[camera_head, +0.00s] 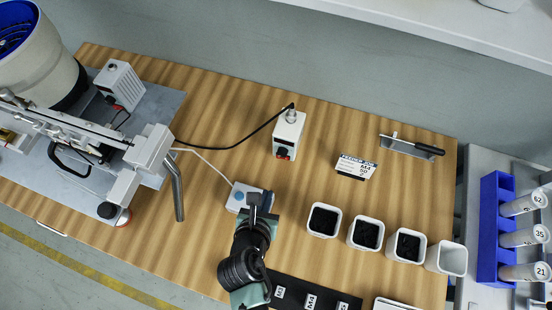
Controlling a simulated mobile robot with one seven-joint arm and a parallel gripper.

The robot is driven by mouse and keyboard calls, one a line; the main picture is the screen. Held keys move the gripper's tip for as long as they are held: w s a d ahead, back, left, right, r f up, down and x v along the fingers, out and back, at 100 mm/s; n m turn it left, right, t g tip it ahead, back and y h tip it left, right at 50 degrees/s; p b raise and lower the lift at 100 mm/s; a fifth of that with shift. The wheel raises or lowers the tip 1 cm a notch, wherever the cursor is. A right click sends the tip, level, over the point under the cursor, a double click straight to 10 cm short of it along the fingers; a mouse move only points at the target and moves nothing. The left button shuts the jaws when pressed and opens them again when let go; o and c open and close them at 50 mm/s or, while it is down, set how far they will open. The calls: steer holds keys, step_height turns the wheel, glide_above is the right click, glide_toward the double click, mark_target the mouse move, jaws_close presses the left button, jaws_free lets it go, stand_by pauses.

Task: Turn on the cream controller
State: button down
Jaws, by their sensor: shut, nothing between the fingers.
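A cream box-shaped controller (289,132) stands upright near the middle of the wooden table, with a red and black switch low on its front and a black cable at its top. A smaller pale box with a blue round knob (239,196) and a white cable sits below and left of it. My gripper (262,199) is shut and empty, over the right side of this small box and partly hiding it. I cannot tell whether it touches the box. A third pale box with a red switch (120,86) stands by the bowl feeder. Switch positions are too small to tell.
The bowl feeder machine (166,148) with a bent metal tube (178,192) fills the left. Several square cups (324,220) stand at the lower right. A label stand (356,167) and a black-handled tool (427,149) lie farther right. The table between the controller and the cups is clear.

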mark_target(278, 158)
steer(key=b+x, duration=0.1)
steer(key=x, duration=0.9)
steer(key=shift+w+f+b, duration=0.15)
steer(key=shift+w+b, duration=0.1)
steer(key=shift+b, duration=0.1)
steer(key=shift+w+d+r, duration=0.1)
steer(key=shift+w, duration=0.5)
steer(key=shift+w+d+r, duration=0.1)
steer(key=shift+w+d, duration=0.05)
steer(key=shift+w, duration=0.4)
steer(key=shift+w+d, duration=0.15)
steer(key=shift+w, duration=0.5)
steer(key=shift+w, duration=0.1)
steer(key=shift+w+m, duration=0.2)
steer(key=shift+m, duration=0.1)
steer(key=shift+s, duration=0.1)
